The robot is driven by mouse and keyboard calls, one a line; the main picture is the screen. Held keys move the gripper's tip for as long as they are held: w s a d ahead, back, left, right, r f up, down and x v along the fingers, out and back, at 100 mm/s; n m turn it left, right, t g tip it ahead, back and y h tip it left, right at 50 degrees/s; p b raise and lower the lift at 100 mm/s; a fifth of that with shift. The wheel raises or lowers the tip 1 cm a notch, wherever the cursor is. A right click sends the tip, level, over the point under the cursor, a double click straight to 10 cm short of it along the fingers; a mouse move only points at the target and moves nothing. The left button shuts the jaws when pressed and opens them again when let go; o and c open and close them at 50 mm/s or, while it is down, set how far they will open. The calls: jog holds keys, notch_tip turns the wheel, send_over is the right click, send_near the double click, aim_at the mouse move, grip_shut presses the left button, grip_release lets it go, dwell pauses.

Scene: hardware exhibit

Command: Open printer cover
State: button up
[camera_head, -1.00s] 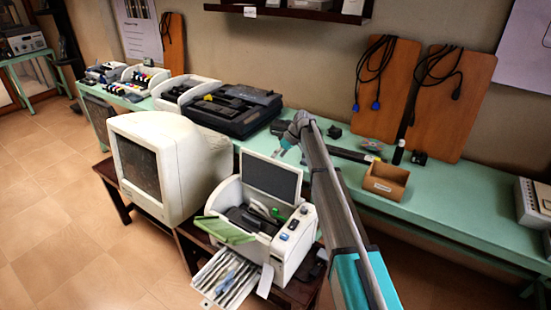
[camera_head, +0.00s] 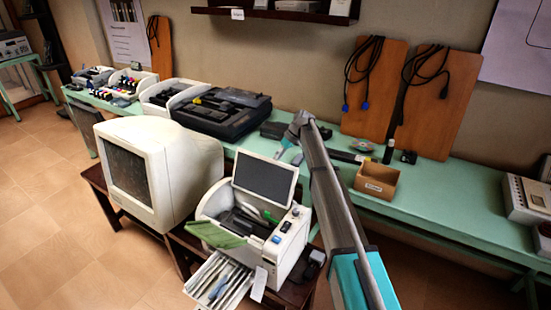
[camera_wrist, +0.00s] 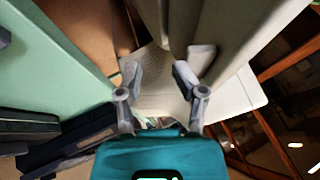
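The white printer (camera_head: 222,205) stands on a low dark table in the head view. Its dark panel in a white frame (camera_head: 265,178) stands raised at the back. A green flap (camera_head: 215,235) is tilted out at its front, above a pulled-out tray (camera_head: 218,280) of slim items. My gripper (camera_head: 287,148) is behind the printer's raised panel in the picture, partly hidden by my arm. In the wrist view my gripper (camera_wrist: 160,72) has its two fingers apart with nothing clearly held. Pale surfaces lie beyond the fingers; I cannot tell which object they belong to.
A bulky white monitor (camera_head: 185,165) stands left of the printer. The green bench (camera_head: 450,190) behind holds a cardboard box (camera_head: 377,182), a black device (camera_head: 225,112) and small printers (camera_head: 130,82). Open floor (camera_head: 50,230) lies at the left.

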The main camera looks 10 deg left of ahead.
jog(key=w+d, duration=0.6)
jog(key=shift+w+d, duration=0.3)
jog(key=shift+d, duration=0.05)
dwell(1.1)
jog(key=shift+f, duration=0.1)
dwell(0.5)
jog(key=s+d+f+m+h, duration=0.1)
jog(key=s+d+m, duration=0.3)
jog(key=s, duration=1.2)
jog(key=s+d+f+m+t+h, duration=0.1)
jog(key=s+d+m+h, duration=0.2)
jog(key=s+d, duration=0.6)
jog(key=s+d+f+m+t+h, duration=0.1)
jog(key=s+d+m, duration=0.4)
jog(key=s, duration=1.9)
jog(key=d+h, duration=0.1)
jog(key=d, duration=0.1)
jog(key=shift+d, duration=0.3)
